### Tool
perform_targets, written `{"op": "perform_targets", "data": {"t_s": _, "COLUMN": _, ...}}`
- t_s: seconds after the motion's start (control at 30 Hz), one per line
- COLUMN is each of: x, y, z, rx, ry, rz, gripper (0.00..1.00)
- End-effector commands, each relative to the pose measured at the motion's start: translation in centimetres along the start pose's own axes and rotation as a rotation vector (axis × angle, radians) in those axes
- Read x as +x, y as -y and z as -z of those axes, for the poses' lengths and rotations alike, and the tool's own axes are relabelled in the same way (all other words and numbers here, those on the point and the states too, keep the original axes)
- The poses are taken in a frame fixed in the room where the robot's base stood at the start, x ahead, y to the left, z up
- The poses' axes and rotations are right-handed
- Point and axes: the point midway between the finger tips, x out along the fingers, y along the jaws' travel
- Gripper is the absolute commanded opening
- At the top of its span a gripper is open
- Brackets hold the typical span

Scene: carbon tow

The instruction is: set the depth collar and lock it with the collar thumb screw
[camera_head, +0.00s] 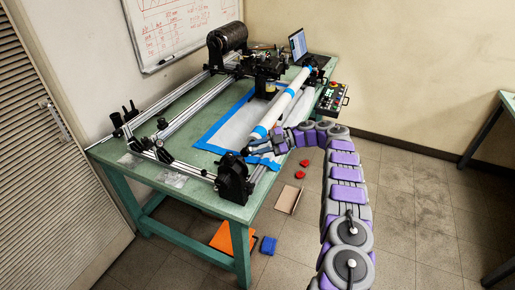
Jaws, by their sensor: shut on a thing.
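My gripper (257,149) is at the end of my purple and grey arm, at the near end of the green table. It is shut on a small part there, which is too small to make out. A long white tube (283,106) with blue bands runs away from it towards the back right, and its near end is just above my gripper. A black fixture (233,180) stands at the table's near corner, left of and below my gripper. I cannot make out the depth collar or its thumb screw at this size.
The green table (185,190) carries metal rails (180,119), a black spool (227,40), a laptop (299,46) and a black control box (332,98).

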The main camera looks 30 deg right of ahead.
Motion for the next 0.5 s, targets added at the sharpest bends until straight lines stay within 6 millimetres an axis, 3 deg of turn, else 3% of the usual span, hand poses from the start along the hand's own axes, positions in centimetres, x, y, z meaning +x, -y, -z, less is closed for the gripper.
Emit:
{"op": "perform_targets", "data": {"t_s": 0.23, "x": 0.02, "y": -0.05, "z": 0.06, "rx": -0.001, "ry": -0.001, "rz": 0.000, "gripper": 0.00}}
{"op": "perform_targets", "data": {"t_s": 0.27, "x": 0.03, "y": -0.05, "z": 0.06, "rx": -0.001, "ry": -0.001, "rz": 0.000, "gripper": 0.26}}
{"op": "perform_targets", "data": {"t_s": 0.5, "x": 0.04, "y": -0.02, "z": 0.02, "rx": 0.000, "ry": -0.001, "rz": 0.000, "gripper": 0.49}}
